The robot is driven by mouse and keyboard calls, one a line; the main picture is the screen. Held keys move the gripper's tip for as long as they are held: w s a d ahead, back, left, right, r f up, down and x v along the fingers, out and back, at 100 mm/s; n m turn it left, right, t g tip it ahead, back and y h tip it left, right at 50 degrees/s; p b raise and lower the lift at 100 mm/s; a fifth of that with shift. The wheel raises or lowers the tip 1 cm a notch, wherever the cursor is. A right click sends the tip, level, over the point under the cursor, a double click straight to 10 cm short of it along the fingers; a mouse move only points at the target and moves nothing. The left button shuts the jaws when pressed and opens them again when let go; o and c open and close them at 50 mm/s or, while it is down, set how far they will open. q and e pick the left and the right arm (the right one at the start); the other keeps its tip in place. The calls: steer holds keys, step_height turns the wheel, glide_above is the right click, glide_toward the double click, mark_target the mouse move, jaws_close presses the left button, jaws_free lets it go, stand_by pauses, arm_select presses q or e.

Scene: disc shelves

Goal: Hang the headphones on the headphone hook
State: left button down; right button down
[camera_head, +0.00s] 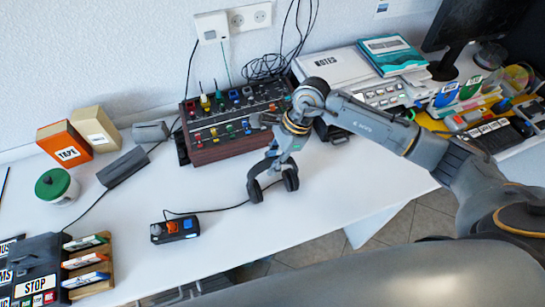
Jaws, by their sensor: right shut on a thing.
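The dark headphones (254,189) show near the middle of the view, ear cups hanging down, just in front of the mixer. My right gripper (278,155) points down and is shut on the headphones at their upper part; the fingers partly hide the band. The ear cups are close to the white desk top; I cannot tell whether they touch it. I cannot make out a headphone hook in this view. My left gripper is not in view.
A mixer (225,150) with coloured knobs stands behind the headphones. A small pedal box (175,230) with a cable lies at the front left. Books (393,55) and a monitor (470,25) are at the back right. The white desk (340,190) is clear right of the headphones.

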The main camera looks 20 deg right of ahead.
steer(key=shift+f, duration=0.25)
steer(key=shift+f+b, duration=0.15)
steer(key=shift+b, duration=0.2)
steer(key=c, duration=1.1)
jaws_free()
steer(key=shift+c, duration=0.2)
